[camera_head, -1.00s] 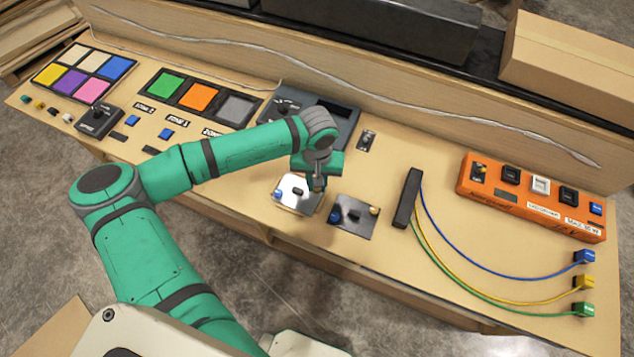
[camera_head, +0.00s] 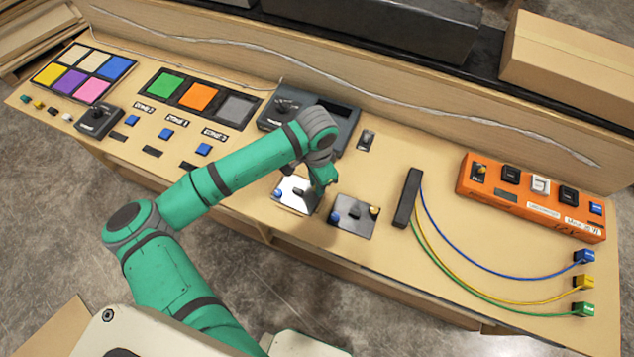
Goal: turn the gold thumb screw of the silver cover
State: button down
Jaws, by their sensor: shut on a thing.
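The silver cover (camera_head: 294,204) lies on the console panel near its front edge, with a dark handle (camera_head: 298,191) in its middle and a blue screw (camera_head: 278,194) at its left side. My gripper (camera_head: 319,196) points down at the cover's right side and is shut there. The gold thumb screw of this cover is hidden behind my gripper, at the place where the fingers close. The fingertips are small and mostly covered by my wrist.
A darker grey cover (camera_head: 347,225) with a blue screw (camera_head: 336,217) and a gold screw (camera_head: 375,211) sits close on the right. Behind my wrist is a dark box with a knob (camera_head: 283,105). A black block (camera_head: 407,198) with cables stands farther right.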

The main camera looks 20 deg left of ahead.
jog(key=m, duration=0.3)
jog(key=shift+r+m, duration=0.1)
jog(key=shift+m, duration=2)
jog(key=shift+w, duration=0.1)
jog(key=c, duration=1.8)
grip_release()
jog(key=shift+c, duration=0.2)
notch_tip(320, 180, up, 11)
